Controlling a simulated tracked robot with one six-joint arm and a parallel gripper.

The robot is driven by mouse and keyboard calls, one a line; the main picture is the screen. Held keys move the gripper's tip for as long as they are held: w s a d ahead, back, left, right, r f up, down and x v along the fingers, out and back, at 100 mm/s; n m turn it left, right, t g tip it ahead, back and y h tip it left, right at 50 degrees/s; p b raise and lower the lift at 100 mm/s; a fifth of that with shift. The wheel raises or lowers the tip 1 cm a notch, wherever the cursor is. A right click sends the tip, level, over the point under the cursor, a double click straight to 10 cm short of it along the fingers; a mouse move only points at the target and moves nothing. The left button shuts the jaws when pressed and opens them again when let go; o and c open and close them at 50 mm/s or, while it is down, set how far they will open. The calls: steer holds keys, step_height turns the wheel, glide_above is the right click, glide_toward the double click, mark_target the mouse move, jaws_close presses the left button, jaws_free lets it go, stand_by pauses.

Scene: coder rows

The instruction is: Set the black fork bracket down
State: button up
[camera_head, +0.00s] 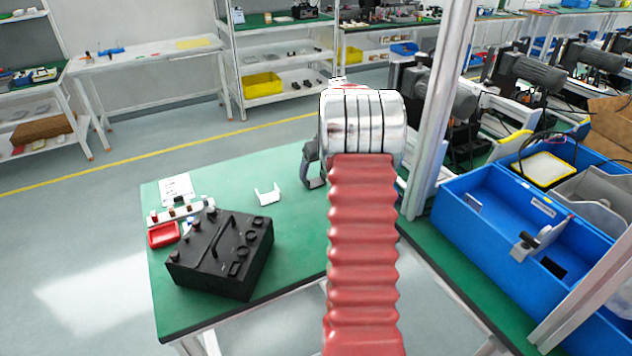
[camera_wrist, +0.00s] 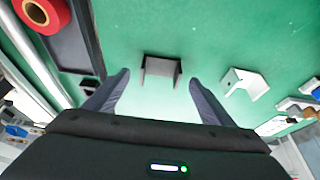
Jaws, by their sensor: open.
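The black fork bracket (camera_wrist: 160,66) sits on the green tabletop in the wrist view, with its two prongs toward my gripper. My gripper (camera_wrist: 159,78) is open, with one fingertip to each side of the bracket. A green gap shows between each finger and the bracket, so it is not gripped. In the head view my arm hides most of the gripper. A white fork bracket (camera_head: 267,194) lies on the table to the left of my arm; it also shows in the wrist view (camera_wrist: 244,83), right of the right finger.
A black box (camera_head: 222,252) with round fittings stands on the green table (camera_head: 292,262). A red tray (camera_head: 163,235) and a white strip of small parts lie behind it. A metal post and blue bins (camera_head: 500,220) are close on the right.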

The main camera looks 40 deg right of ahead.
mark_target(314, 181)
steer(key=shift+x, duration=2)
steer(key=shift+w, duration=0.1)
steer(key=shift+c, duration=0.2)
steer(key=shift+r, duration=0.1)
steer(key=c, duration=1.3)
step_height(314, 181, up, 10)
